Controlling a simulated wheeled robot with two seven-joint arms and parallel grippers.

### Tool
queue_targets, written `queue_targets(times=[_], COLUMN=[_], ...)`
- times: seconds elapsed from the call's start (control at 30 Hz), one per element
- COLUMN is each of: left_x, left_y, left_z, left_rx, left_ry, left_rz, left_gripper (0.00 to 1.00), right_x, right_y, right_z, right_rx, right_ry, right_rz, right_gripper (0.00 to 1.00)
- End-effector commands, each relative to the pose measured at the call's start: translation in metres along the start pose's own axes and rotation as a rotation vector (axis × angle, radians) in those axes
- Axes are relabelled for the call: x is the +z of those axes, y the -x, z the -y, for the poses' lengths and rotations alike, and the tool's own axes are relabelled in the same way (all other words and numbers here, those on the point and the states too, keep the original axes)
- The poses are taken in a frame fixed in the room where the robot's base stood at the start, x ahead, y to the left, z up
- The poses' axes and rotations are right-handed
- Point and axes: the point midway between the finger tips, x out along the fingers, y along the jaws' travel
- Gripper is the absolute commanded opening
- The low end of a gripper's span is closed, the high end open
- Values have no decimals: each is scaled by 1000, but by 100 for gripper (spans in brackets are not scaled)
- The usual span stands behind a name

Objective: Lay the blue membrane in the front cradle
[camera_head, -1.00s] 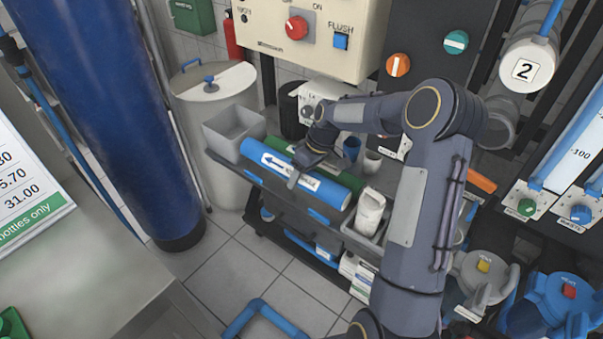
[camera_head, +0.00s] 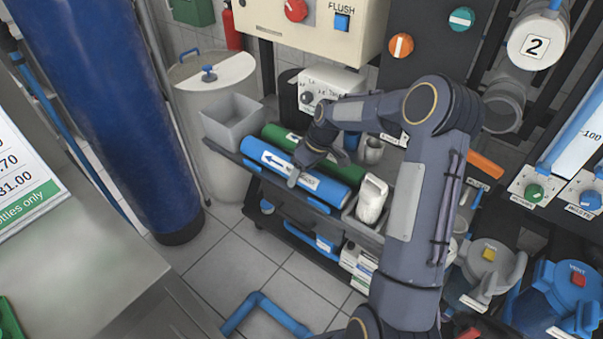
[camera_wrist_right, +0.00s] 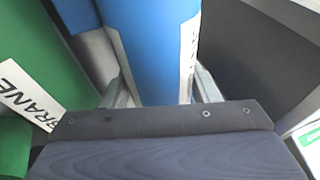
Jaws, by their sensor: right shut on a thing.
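The blue membrane (camera_head: 325,188) is a long blue cylinder with a white arrow label. It lies lengthwise along the front of the cart's top, in front of the green membrane (camera_head: 275,133). My right gripper (camera_head: 294,179) comes down from above and is shut around the blue membrane's middle. In the right wrist view the blue membrane (camera_wrist_right: 150,45) runs between the two fingers, with the green one (camera_wrist_right: 35,50) at left. The front cradle's blue supports (camera_head: 318,205) show under the membrane's front side. I cannot tell whether the membrane touches them. My left gripper is out of view.
On the cart, a grey bin (camera_head: 233,122) stands at the left and a white jug (camera_head: 372,200) in a tray at the right. A control box (camera_head: 325,85) and small cups (camera_head: 371,150) are behind. Open floor (camera_head: 225,255) lies in front.

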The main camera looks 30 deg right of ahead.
Motion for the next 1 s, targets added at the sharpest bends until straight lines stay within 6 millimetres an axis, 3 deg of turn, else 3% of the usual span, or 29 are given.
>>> queue_targets(times=[0.03, 0.2, 0.67, 1.0], left_x=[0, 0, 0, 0], left_y=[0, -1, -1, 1], left_z=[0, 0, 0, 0], left_rx=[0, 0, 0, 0], left_ry=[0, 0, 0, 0], left_rz=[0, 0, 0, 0], left_gripper=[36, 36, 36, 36], right_x=[2, 3, 5, 2], right_y=[-3, -4, -2, 53], right_z=[0, 0, -5, 2], right_rx=[-4, -3, 5, 3], right_ry=[-1, -2, -6, -1], right_rz=[5, 6, 8, 1], right_gripper=[58, 80, 80, 80])
